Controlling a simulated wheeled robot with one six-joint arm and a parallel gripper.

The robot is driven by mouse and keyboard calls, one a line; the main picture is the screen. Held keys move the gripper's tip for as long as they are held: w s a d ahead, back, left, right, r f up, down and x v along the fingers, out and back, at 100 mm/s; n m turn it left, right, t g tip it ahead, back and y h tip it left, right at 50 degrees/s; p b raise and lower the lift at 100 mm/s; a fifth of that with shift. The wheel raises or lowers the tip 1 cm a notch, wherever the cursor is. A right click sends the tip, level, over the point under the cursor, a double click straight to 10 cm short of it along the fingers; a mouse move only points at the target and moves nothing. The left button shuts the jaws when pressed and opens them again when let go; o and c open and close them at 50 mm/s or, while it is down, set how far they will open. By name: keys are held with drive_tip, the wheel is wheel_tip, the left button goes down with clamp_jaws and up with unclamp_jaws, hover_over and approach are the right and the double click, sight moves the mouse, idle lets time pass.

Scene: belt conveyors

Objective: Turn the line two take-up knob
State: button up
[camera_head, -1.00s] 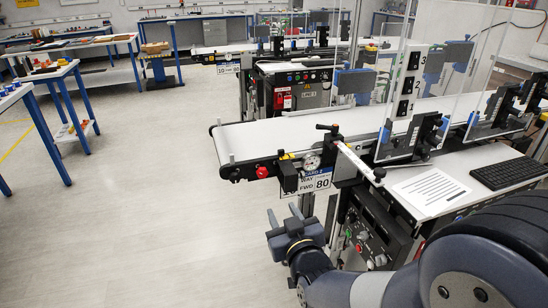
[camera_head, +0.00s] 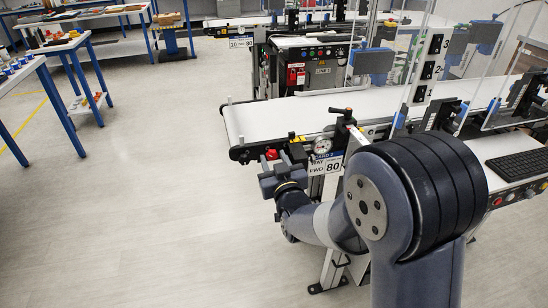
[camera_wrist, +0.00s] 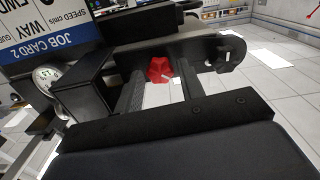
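The red take-up knob (camera_head: 271,154) sits on the near left end of the line two conveyor (camera_head: 290,115). It also shows in the wrist view (camera_wrist: 160,70), a lobed red knob on a dark bracket. My gripper (camera_head: 273,163) is just below and in front of it in the head view. In the wrist view my two dark fingers (camera_wrist: 160,82) are apart, with the knob between their tips in the picture. Whether they touch it, I cannot tell. Nothing is held. My gripper partly covers the knob's surroundings in the head view.
A round gauge (camera_head: 322,145) and a job card (camera_head: 326,168) are right of the knob, with a dark box (camera_wrist: 82,88) close to my fingers. A black-handled lever (camera_head: 342,114) stands above. The floor to the left (camera_head: 150,200) is clear.

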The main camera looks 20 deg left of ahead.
drive_tip(key=shift+w+a, duration=0.1)
drive_tip(key=shift+w, duration=0.15)
drive_tip(key=shift+c, duration=0.5)
drive_tip(key=c, duration=0.6)
drive_tip(key=shift+f+m+b, duration=0.15)
drive_tip(key=shift+m+b, duration=0.15)
drive_tip(key=shift+b, duration=0.35)
